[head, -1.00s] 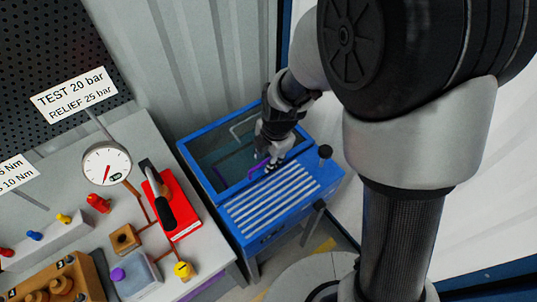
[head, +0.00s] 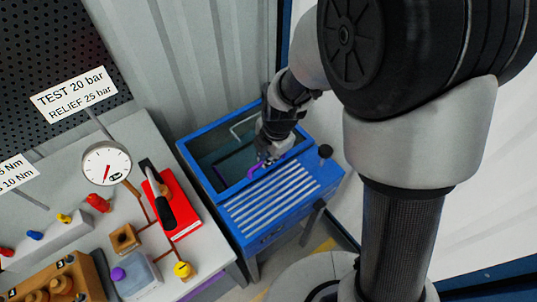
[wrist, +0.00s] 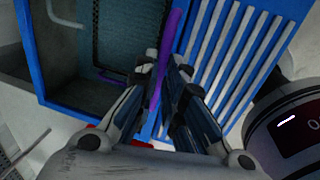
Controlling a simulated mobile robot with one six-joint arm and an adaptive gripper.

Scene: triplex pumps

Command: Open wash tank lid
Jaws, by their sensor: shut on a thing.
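The blue wash tank (head: 205,180) stands right of the bench, with a ribbed blue top (head: 270,200) on its near part. A purple handle bar (wrist: 175,25) runs beside the ribs, and it also shows in the head view (head: 254,169). My gripper (wrist: 163,75) is shut on this bar, its two fingers on either side of it. In the head view my gripper (head: 266,156) hides part of the bar and opening.
The grey bench at left holds a pressure gauge (head: 106,163), a red block with a black-handled lever (head: 180,205), and a yellow knob (head: 183,269). A grey bent bar (head: 242,124) shows at the tank's back. A black knob (head: 325,151) stands at the tank's right corner.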

